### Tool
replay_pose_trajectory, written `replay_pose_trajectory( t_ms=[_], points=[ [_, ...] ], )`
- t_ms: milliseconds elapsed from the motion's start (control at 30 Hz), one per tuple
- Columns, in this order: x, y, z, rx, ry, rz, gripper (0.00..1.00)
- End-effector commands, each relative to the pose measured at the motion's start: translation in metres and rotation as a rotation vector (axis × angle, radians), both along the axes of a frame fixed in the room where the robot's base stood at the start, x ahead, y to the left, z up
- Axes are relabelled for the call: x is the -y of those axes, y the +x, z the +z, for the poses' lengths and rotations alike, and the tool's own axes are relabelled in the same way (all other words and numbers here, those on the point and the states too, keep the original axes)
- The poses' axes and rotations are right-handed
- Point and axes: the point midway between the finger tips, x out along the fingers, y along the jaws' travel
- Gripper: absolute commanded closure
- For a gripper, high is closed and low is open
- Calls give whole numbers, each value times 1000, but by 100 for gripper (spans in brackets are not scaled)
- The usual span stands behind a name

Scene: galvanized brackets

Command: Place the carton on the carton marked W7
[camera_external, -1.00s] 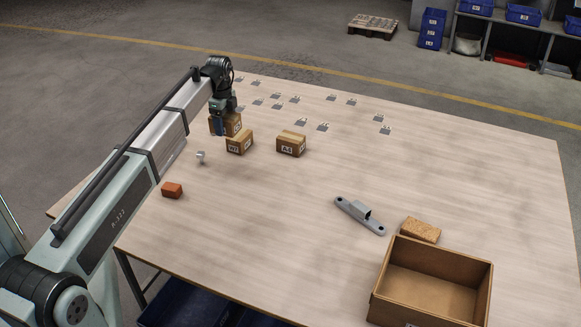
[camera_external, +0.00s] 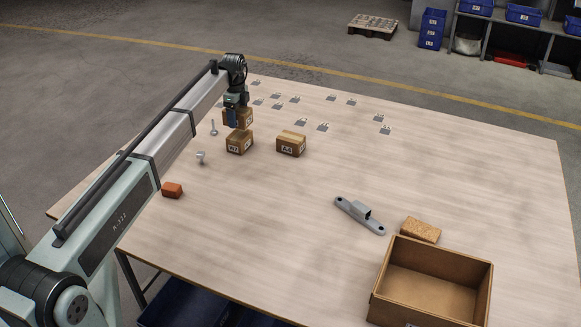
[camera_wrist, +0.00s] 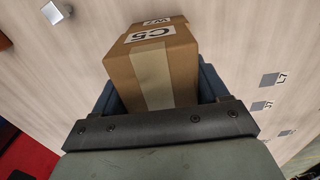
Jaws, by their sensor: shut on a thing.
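My gripper (camera_external: 236,106) is shut on a brown carton (camera_external: 238,119). In the wrist view the held carton (camera_wrist: 150,70) bears the label C5 and a pale tape strip, with a blue finger on each side. The carton marked W7 (camera_external: 239,144) stands on the table directly below it. A strip of the W7 carton (camera_wrist: 158,21) with its label shows past the held one in the wrist view. The held carton looks upright and roughly lined up over W7. I cannot tell whether the two touch or a small gap is left.
A carton marked A4 (camera_external: 291,144) stands close to the right of W7. A bolt (camera_external: 213,127), another small metal part (camera_external: 200,156) and a red block (camera_external: 172,190) lie to the left.

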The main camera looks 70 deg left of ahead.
Motion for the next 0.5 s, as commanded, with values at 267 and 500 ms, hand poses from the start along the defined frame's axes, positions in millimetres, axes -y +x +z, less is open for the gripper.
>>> replay_pose_trajectory(
  t_ms=[267,500],
  points=[
    [0,0,-23,0,0,0,65],
    [0,0,-44,1,1,0,65]
  ],
)
